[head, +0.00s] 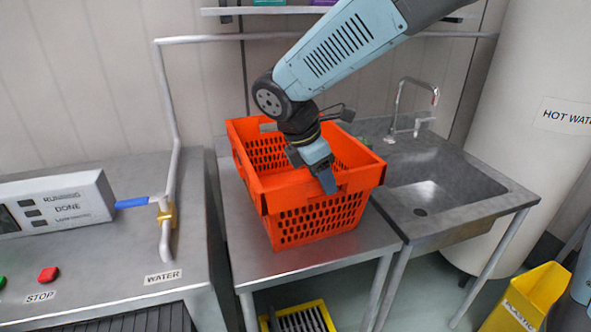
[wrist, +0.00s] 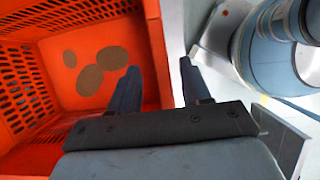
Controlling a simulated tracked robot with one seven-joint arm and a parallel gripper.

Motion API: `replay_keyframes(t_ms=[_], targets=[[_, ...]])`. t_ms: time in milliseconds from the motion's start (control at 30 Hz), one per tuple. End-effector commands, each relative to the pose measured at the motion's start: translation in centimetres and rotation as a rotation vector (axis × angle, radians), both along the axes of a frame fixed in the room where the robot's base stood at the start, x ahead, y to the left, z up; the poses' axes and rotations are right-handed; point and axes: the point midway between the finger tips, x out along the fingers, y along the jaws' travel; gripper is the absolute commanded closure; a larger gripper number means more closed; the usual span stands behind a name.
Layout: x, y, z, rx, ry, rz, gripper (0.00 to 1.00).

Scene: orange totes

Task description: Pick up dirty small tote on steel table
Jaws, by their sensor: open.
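The orange tote (head: 318,218) stands upright on the steel table (head: 300,264), with slotted walls and an open top. The wrist view shows its inside floor (wrist: 55,62), with several brown dirt patches (wrist: 96,72). My gripper (head: 327,182) points down at the tote's near wall, towards its right end. In the wrist view my gripper (wrist: 158,68) is open, with one finger inside the tote and the other outside. The tote's rim runs between the two fingers with gaps visible beside it. Part of the near rim is hidden by my gripper in the head view.
A steel sink (head: 430,196) with a tap (head: 410,105) adjoins on the right. A machine with a control box (head: 60,203) and a water pipe (head: 172,130) stand on the left. A yellow bin (head: 530,298) is at lower right, and a yellow crate (head: 298,318) sits under the table.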

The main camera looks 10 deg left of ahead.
Motion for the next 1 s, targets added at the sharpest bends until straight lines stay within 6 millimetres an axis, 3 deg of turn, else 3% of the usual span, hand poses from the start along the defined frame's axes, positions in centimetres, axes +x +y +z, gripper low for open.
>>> replay_keyframes(t_ms=[200,500,1000], targets=[[0.4,-0.9,-2.4,-0.002,0.001,-0.001,0.52],[0.6,-1.1,-2.8,-0.001,0.0,-0.001,0.52],[0.6,-1.1,-2.8,0.0,0.0,-0.002,0.99]])
